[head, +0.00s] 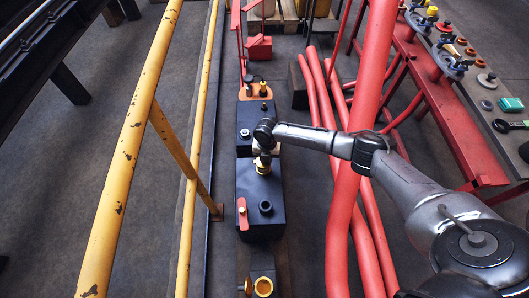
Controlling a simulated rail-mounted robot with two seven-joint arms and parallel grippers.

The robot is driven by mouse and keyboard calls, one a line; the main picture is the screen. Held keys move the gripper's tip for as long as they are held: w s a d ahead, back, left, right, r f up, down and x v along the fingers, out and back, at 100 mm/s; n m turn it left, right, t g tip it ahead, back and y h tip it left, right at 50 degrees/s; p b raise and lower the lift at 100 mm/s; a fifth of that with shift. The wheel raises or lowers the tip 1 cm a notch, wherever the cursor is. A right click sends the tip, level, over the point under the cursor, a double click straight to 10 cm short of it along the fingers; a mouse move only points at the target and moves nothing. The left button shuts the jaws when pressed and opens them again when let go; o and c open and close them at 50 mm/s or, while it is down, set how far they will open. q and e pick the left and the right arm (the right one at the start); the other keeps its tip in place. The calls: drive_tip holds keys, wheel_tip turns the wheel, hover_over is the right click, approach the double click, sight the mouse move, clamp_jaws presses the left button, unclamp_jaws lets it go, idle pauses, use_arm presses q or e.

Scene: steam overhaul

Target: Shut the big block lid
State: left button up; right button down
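A row of black blocks stands on the floor in the middle of the head view. The large front block (262,226) has a brass fitting on top (263,167), a red lever (242,213) and a dark round cap (265,207). A second black block (248,116) stands directly behind it. I cannot tell which part is the big block lid or whether it is open. My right gripper (264,156) reaches in from the right, over the back of the front block, just above or at the brass fitting. Its fingers are too small to read. My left gripper is out of view.
Yellow railings (135,140) stand at the left. A smaller black piece with a brass ring (263,287) lies in front. A red bench (440,115) with fittings is at the right.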

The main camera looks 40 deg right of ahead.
idle(0.3)
drive_tip(key=c, duration=1.1)
unclamp_jaws()
drive_tip(key=shift+o, duration=0.2)
wheel_tip(320, 180, up, 14)
drive_tip(key=p, duration=0.6)
drive_tip(key=shift+w+d+p, duration=0.15)
drive_tip(key=shift+d+p, duration=0.15)
drive_tip(key=shift+d, duration=0.15)
drive_tip(key=shift+f, duration=0.15)
